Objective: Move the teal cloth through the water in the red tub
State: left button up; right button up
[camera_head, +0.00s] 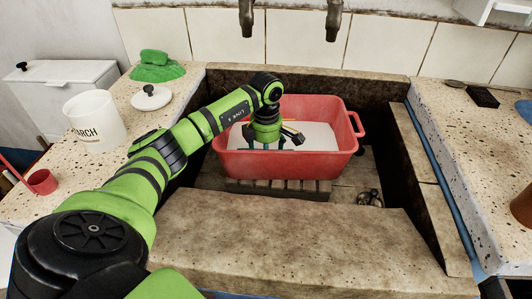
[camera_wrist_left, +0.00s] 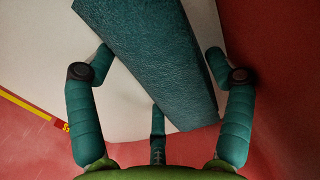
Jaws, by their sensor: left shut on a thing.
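The red tub (camera_head: 300,165) stands in the stone trough, with pale, whitish water (camera_head: 316,137) inside. My left gripper (camera_head: 272,143) reaches down into the tub, left of its middle. In the left wrist view its teal-green fingers are shut on the teal cloth (camera_wrist_left: 150,50), a thick, folded-looking slab between them. The pale water and the red tub wall (camera_wrist_left: 265,60) show around the cloth. In the head view the cloth is hidden or too small to make out, so its depth in the water cannot be told. My right gripper is not in view.
A yellow strip (camera_wrist_left: 28,108) shows at the tub's left in the wrist view. Taps (camera_head: 246,18) hang above the trough. A dark block (camera_head: 482,97) lies right.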

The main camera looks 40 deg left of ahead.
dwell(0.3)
pick_arm(q)
jog(key=shift+s+a+p, duration=0.35)
jog(key=shift+s+a, duration=0.65)
jog(key=shift+a, duration=0.25)
jog(key=shift+w+d+b, duration=0.15)
jog(key=shift+w+d, duration=0.85)
jog(key=shift+d, duration=0.2)
jog(key=shift+w+d+b, duration=0.15)
jog(key=shift+w+d, duration=0.8)
jog(key=shift+d, duration=0.25)
jog(key=shift+s+a, duration=0.1)
